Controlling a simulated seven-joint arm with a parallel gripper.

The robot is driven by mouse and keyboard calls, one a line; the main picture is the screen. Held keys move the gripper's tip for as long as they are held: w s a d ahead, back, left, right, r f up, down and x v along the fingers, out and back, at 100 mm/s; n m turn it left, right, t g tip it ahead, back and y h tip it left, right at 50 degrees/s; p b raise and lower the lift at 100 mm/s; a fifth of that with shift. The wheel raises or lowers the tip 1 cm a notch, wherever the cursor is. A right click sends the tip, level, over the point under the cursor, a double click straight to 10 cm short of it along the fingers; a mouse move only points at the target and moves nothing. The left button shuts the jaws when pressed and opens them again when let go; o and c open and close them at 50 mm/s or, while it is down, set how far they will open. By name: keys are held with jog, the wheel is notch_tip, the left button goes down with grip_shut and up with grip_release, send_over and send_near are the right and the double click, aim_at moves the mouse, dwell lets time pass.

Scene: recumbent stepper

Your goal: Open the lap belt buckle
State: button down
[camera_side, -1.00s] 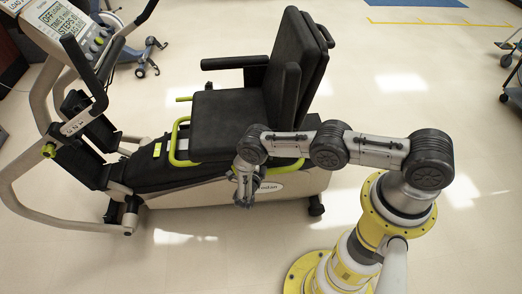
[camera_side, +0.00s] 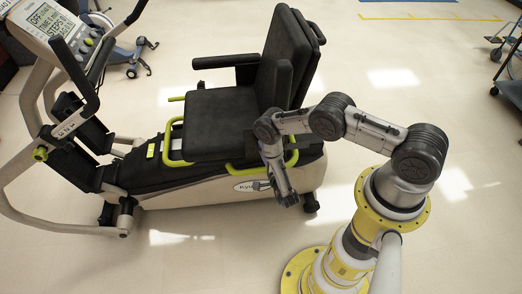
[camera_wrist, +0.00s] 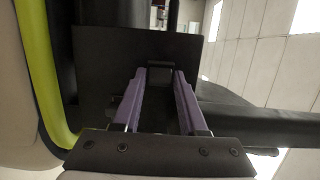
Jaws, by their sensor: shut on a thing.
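The black padded seat (camera_side: 222,118) of the recumbent stepper stands in the middle of the side view. My gripper (camera_side: 288,198) hangs low beside the seat base, on the near side; its fingers are too small to make out there. In the wrist view, the purple fingers of my gripper (camera_wrist: 161,74) are close together on a small dark part (camera_wrist: 160,66) in front of a black panel (camera_wrist: 105,50). This part is at the buckle's likely size, but I cannot tell whether it is the lap belt buckle. No belt strap is clearly visible.
A lime-green rail (camera_wrist: 38,75) curves close on the left in the wrist view, and a dark bar (camera_wrist: 260,125) lies at the right. The stepper's console (camera_side: 52,25) and handles are at the far left. The floor in front is clear.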

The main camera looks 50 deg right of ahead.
jog(key=shift+s+n+y, duration=0.1)
jog(key=shift+n+y, duration=0.2)
jog(key=shift+y, duration=0.1)
jog(key=c, duration=0.5)
grip_release()
jog(key=shift+d, duration=0.1)
jog(key=shift+f+v, duration=0.15)
jog(key=shift+v, duration=3.3)
jog(key=shift+f+v, duration=0.15)
jog(key=shift+v, duration=3.3)
